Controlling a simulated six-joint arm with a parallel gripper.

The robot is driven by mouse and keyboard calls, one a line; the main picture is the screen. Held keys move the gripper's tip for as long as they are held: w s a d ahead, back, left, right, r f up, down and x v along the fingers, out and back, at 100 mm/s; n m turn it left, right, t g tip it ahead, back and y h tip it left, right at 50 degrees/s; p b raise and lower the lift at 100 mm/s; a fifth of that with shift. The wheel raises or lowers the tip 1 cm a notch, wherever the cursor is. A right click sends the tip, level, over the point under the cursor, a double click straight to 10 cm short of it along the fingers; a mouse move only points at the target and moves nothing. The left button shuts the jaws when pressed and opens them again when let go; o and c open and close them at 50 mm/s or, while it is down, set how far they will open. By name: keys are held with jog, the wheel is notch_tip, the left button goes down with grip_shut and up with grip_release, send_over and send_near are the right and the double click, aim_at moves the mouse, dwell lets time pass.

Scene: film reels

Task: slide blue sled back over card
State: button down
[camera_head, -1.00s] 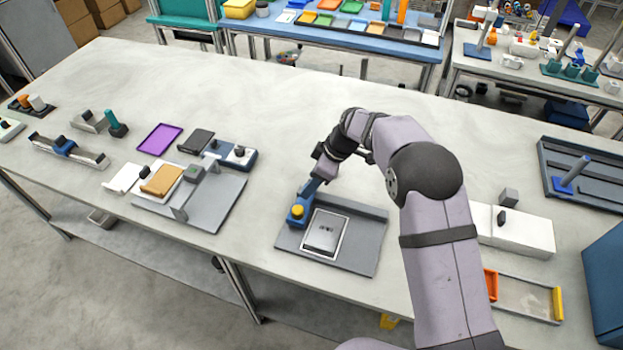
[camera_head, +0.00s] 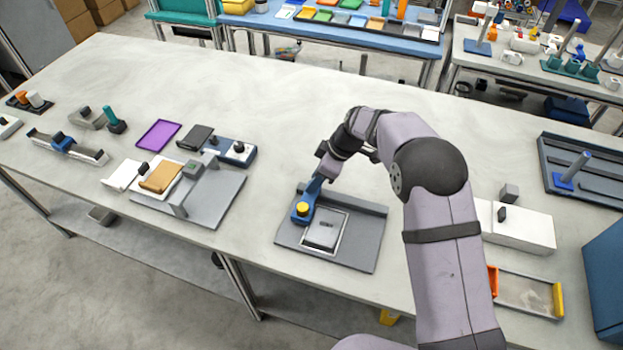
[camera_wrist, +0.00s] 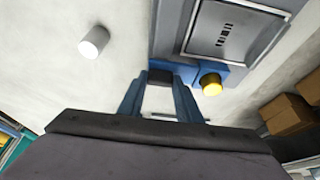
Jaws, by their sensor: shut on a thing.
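The blue sled (camera_head: 296,217) with a yellow knob stands on a grey tray (camera_head: 362,247) at the card's upper left side. In the wrist view, the sled (camera_wrist: 236,72) is a blue strip along the edge of the plate holding the card. The card (camera_head: 322,235) is a grey rectangle in a pale frame; it also shows in the wrist view (camera_wrist: 228,30), mostly uncovered, with dark marks. My gripper (camera_wrist: 160,85) has blue fingers closed around a dark block on the sled, beside the yellow knob. It also shows in the head view (camera_head: 314,188).
A grey fixture (camera_head: 215,200) with an orange-brown block stands to the left. A white box (camera_head: 520,232) and an orange-and-yellow-ended tray (camera_head: 525,294) lie to the right of my arm. The table behind the tray is clear.

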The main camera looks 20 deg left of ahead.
jog(key=d+b, duration=0.7)
jog(key=d, duration=1)
jog(key=c, duration=1.3)
grip_release()
jog(key=shift+d, duration=0.2)
jog(key=shift+a, duration=0.1)
jog(key=shift+b+v, duration=0.85)
jog(key=shift+v, duration=2.85)
jog(key=s+d+f+m+h+p, duration=0.1)
jog(key=s+d+m, duration=0.3)
jog(key=s+m, duration=0.2)
jog(key=s+d+f+m+h+p, duration=0.1)
jog(key=s+d+m, duration=0.4)
jog(key=s, duration=0.5)
jog(key=s+d+f+m+h+p, duration=0.2)
jog(key=s+d+m+p, duration=0.1)
jog(key=s+d+m, duration=0.2)
jog(key=shift+s+m, duration=1)
jog(key=shift+s, duration=0.65)
